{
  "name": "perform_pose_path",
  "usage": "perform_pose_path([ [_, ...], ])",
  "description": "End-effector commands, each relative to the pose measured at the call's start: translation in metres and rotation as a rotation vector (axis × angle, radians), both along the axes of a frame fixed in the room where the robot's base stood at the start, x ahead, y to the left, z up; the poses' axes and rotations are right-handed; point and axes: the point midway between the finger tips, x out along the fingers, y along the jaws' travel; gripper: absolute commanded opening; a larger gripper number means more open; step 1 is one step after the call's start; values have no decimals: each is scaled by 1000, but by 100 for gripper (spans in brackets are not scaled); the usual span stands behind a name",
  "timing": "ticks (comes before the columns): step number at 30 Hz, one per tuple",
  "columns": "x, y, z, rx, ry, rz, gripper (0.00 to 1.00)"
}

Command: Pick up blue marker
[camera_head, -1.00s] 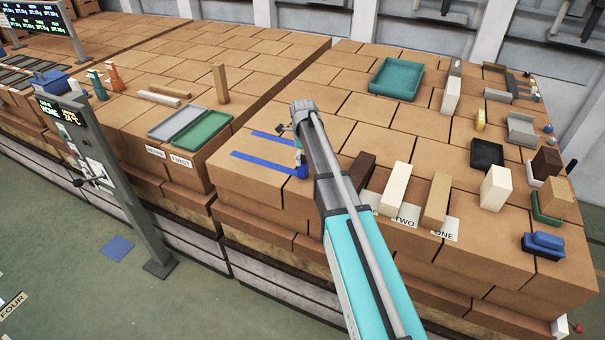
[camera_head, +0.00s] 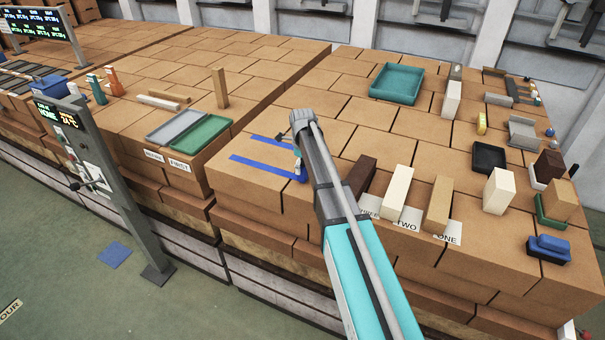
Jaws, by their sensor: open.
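I cannot make out a sure blue marker. Two flat blue strips (camera_head: 268,167) lie on the brick top left of my arm, looking like tape. A small blue-and-white thing (camera_head: 299,172) sits at the right end of the nearer strip, partly hidden by my arm and too small to identify. My gripper (camera_head: 284,135) is at the far end of my teal and grey arm, near the farther strip. Its fingers are mostly hidden behind the wrist, and I see nothing held.
Dark, white and tan upright blocks (camera_head: 397,193) stand right of my arm beside number labels. A teal tray (camera_head: 397,83) lies farther back. Green (camera_head: 202,134) and grey trays lie left. A blue block-like thing (camera_head: 548,248) is at the right edge. Brick between strips and teal tray is mostly clear.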

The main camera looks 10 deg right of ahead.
Motion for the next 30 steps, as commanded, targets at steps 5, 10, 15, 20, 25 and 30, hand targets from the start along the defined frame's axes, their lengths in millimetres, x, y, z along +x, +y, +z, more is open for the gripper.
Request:
perform_pose_path([
  [5, 0, 0, 0, 0, 0, 0, 61],
  [10, 0, 0, 0, 0, 0, 0, 29],
  [15, 0, 0, 0, 0, 0, 0, 1],
  [20, 0, 0, 0, 0, 0, 0, 1],
  [25, 0, 0, 2, 0, 0, 0, 1],
  [30, 0, 0, 7, 0, 0, 0, 1],
])
